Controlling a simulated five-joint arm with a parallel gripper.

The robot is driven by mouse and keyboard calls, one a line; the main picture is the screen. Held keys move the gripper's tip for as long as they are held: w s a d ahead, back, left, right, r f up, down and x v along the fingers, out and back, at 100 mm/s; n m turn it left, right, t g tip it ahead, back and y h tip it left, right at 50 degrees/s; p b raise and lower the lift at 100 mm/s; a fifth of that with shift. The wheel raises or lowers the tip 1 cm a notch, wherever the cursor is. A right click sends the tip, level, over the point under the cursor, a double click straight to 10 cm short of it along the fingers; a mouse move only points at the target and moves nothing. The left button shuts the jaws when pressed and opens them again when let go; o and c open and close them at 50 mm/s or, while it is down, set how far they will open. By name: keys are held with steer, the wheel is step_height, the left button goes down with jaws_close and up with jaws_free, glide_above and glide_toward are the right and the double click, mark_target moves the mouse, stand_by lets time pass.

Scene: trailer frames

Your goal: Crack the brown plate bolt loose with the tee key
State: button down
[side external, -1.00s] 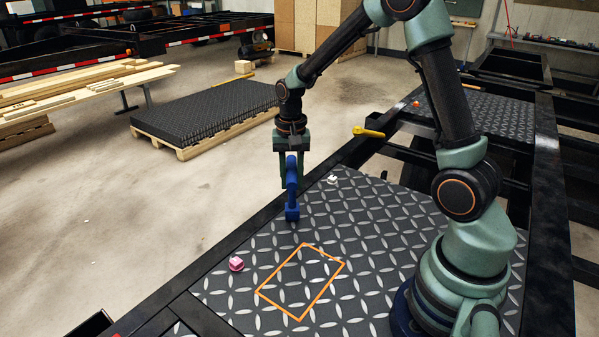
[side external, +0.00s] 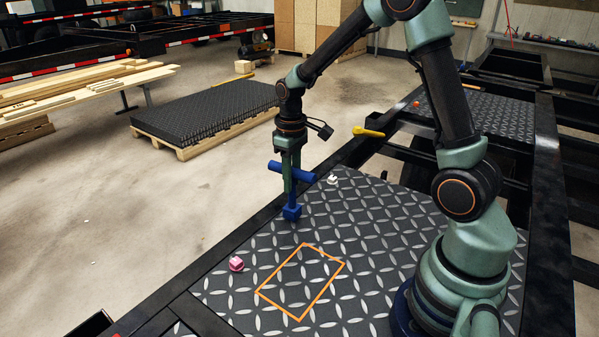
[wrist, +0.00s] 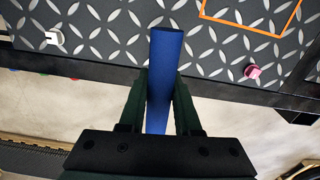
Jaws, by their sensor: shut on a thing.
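The blue tee key (side external: 292,211) stands about upright near the left edge of the diamond plate, its square socket end down at the plate surface. My gripper (side external: 290,172) is above it, shut on its crossbar, which lies sideways in the side view. In the wrist view the blue crossbar (wrist: 166,52) runs between the two fingers of my gripper (wrist: 161,88). I see no brown bolt; the spot under the socket is hidden. A pink bolt (side external: 236,264) and a white bolt (side external: 333,179) sit on the plate, apart from the key.
An orange outline (side external: 300,320) marks an area of the plate (side external: 400,210). A yellow handle-like piece (side external: 368,132) lies behind, by the black frame. A small orange piece (side external: 416,104) is on the far plate.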

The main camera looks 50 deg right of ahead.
steer(key=shift+r, duration=0.1)
stand_by(0.3)
steer(key=shift+r, duration=2.4)
steer(key=s+a+r+m, duration=0.1)
steer(key=s+a+r, duration=0.3)
steer(key=a, duration=0.5)
steer(key=s, duration=0.2)
steer(key=shift+s, duration=0.4)
